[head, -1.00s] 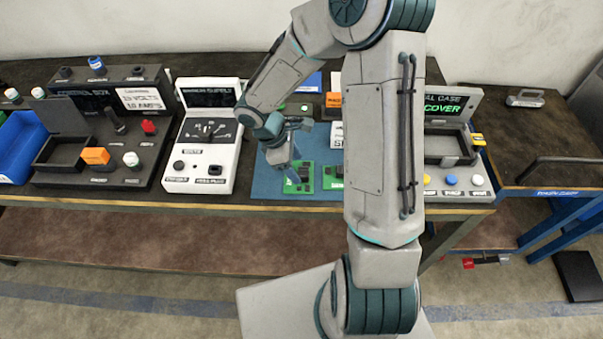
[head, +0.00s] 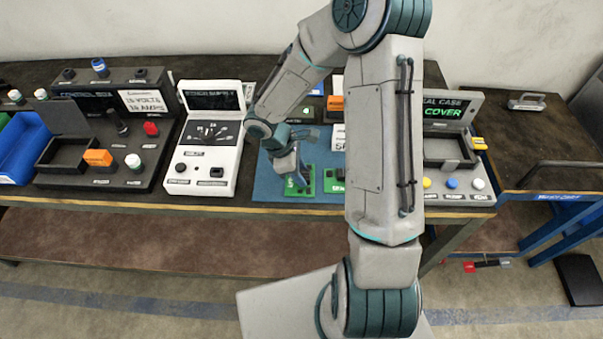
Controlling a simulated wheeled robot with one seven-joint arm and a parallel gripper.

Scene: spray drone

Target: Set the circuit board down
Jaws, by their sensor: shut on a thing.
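A green circuit board (head: 302,191) is at the front of the blue mat (head: 265,190) on the workbench. My gripper (head: 299,183) points down at this board and is shut on it. The fingers cover part of the board, and I cannot tell whether its underside touches the mat. A second green piece (head: 333,186) with dark parts is just right of it, partly hidden by my arm.
A white meter (head: 207,150) stands left of the mat, and a dark control box (head: 120,120) is farther left. A grey case (head: 447,150) with a lit screen stands right of my arm. A blue cart (head: 560,195) is at the far right.

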